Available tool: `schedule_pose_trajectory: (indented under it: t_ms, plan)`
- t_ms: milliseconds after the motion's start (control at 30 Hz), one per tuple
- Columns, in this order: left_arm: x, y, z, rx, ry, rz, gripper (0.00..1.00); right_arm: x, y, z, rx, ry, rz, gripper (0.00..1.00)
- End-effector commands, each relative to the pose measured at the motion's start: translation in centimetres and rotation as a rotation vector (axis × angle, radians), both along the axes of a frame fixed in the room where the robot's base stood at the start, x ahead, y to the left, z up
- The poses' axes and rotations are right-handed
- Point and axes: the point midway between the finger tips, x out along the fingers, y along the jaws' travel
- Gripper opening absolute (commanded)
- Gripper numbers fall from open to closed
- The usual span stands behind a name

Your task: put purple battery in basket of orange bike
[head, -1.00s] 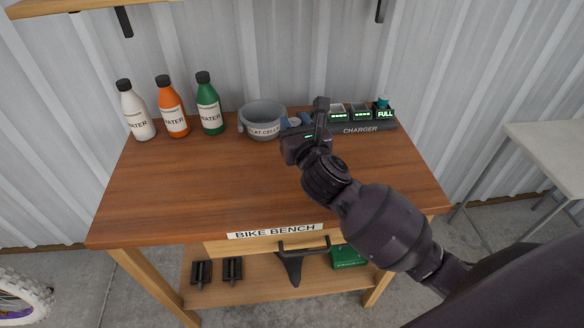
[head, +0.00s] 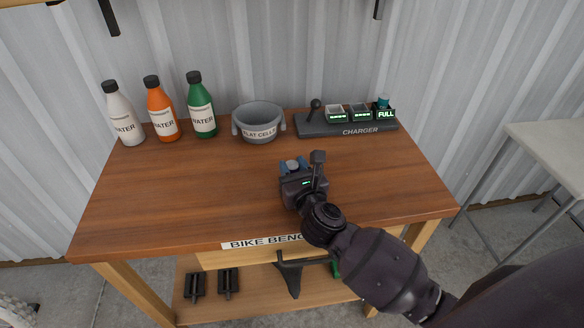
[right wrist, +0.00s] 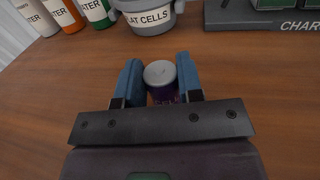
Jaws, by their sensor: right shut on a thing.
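My right gripper (head: 293,165) is over the middle of the bike bench, with its arm coming in from the lower right. In the right wrist view its blue fingers (right wrist: 160,84) are shut on the purple battery (right wrist: 162,88), which has a light grey top. In the head view the battery is mostly hidden by the gripper. No orange bike or basket is in view; only part of a wheel (head: 14,312) shows at the lower left. My left gripper is not in view.
On the bench (head: 180,200) stand white (head: 121,115), orange (head: 162,110) and green (head: 201,106) water bottles, a grey "FLAT CELLS" tub (head: 259,122) and a charger (head: 345,125) with several slots. A grey table (head: 550,145) stands at right. The bench's front left is clear.

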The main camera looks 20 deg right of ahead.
Motion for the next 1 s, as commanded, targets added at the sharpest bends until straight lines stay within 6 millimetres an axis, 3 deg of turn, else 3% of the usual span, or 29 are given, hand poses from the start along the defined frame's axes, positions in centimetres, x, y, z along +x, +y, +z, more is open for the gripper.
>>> schedule_pose_trajectory:
  t_ms: [300, 333, 500, 833, 1000]
  plan:
    - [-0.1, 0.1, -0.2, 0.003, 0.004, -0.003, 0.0, 0.0, 0.0, -0.1, 0.001, -0.002, 0.0, 0.07]
    - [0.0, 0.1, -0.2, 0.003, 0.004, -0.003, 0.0, 0.0, 0.0, -0.2, 0.001, -0.001, 0.0, 0.35]
    - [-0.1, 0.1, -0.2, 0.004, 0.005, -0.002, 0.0, 0.0, 0.0, -0.1, 0.001, -0.002, 0.0, 0.6]
    - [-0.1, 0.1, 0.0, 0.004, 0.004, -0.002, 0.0, 0.0, 0.0, 0.4, 0.0, -0.004, 0.0, 0.6]
    - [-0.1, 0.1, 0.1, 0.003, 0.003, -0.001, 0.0, -1.8, 0.2, 0.2, 0.002, 0.001, 0.0, 0.6]
